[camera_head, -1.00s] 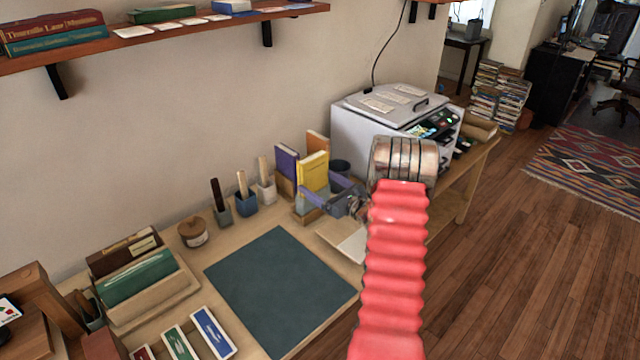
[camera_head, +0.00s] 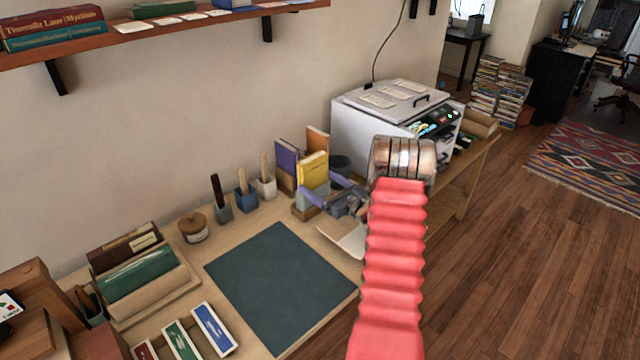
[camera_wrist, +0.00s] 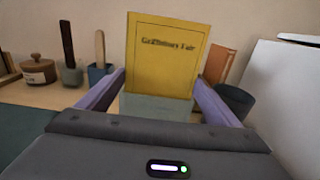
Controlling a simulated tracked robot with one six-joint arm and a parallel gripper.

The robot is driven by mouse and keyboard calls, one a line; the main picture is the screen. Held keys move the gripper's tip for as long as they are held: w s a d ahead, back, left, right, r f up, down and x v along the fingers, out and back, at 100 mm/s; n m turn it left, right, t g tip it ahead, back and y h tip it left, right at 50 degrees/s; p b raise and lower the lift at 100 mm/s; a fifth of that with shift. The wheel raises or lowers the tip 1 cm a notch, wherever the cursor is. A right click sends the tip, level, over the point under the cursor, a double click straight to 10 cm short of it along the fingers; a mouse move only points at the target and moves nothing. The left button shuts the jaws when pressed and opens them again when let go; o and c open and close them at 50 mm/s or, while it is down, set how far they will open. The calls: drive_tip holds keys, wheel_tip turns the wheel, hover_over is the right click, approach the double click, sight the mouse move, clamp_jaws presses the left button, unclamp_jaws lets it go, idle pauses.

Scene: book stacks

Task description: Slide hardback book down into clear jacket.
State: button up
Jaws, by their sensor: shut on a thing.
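The yellow hardback book (camera_head: 313,168) stands upright toward the back of the table, and its titled cover faces me in the wrist view (camera_wrist: 166,52). The clear jacket (camera_head: 312,197) is a pale, see-through sleeve at the book's lower end. It also shows in the wrist view (camera_wrist: 158,109). The book's bottom edge meets the jacket's top there; I cannot tell how deep it sits inside. My gripper (camera_wrist: 158,82) has its purple fingers on either side of the book, shut on it. In the head view my gripper (camera_head: 328,192) reaches in from the right.
A purple book (camera_head: 287,163) and an orange book (camera_head: 318,141) stand behind. Brush pots (camera_head: 247,201) and a lidded jar (camera_head: 193,228) are to the left. A white machine (camera_head: 365,135) stands to the right. The dark mat (camera_head: 280,285) in front is clear.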

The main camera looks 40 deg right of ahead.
drive_tip(key=shift+f, duration=0.7)
drive_tip(key=o, duration=1.1)
drive_tip(key=shift+o, duration=1.3)
drive_tip(key=shift+f, duration=0.1)
drive_tip(key=s, duration=1.3)
drive_tip(key=shift+s+d, duration=0.1)
drive_tip(key=shift+s, duration=0.3)
